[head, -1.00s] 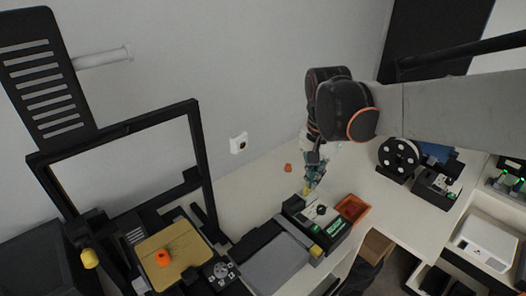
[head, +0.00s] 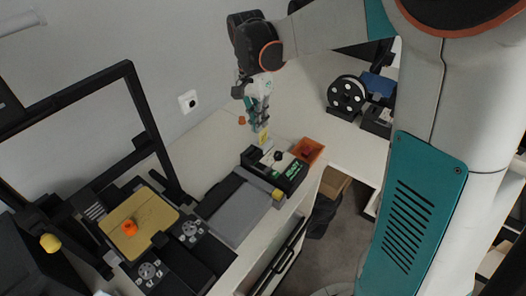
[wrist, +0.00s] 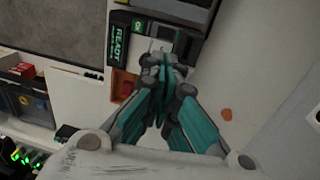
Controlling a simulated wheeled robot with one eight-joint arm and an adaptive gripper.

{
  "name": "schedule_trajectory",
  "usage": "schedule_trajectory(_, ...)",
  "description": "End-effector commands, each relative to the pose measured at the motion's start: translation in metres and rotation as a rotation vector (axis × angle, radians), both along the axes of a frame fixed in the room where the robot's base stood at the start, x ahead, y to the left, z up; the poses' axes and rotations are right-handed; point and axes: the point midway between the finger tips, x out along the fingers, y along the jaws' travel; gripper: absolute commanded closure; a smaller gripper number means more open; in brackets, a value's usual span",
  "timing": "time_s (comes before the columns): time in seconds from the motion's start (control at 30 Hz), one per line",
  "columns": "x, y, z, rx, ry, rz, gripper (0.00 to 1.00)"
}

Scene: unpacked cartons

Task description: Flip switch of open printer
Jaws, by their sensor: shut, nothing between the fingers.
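The open-frame printer (head: 137,84) stands at the left in the head view, with a black frame, a gold bed (head: 150,228) and an orange piece (head: 129,227) on the bed. A black control box (head: 286,178) with a green READY label stands at the far end of its grey section. The box also shows in the wrist view (wrist: 119,58). My gripper (head: 261,132) is shut and empty, just above the box's far side. In the wrist view its fingertips (wrist: 164,66) overlap the box's edge; contact cannot be told.
A spool (head: 347,94) and dark devices stand farther right on the white table. A small orange piece (head: 242,121) lies behind my gripper. A wall socket (head: 188,102) is on the wall. Bare tabletop lies between.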

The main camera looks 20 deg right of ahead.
Motion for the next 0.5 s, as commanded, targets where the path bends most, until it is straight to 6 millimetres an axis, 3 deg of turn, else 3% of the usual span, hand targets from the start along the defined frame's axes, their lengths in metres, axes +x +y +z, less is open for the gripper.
schedule_trajectory(0.17, -0.001, -0.001, -0.016, 0.0, 0.0, 0.0, 1.0)
schedule_trajectory(0.5, -0.008, -0.006, -0.082, 0.001, -0.001, 0.0, 1.0)
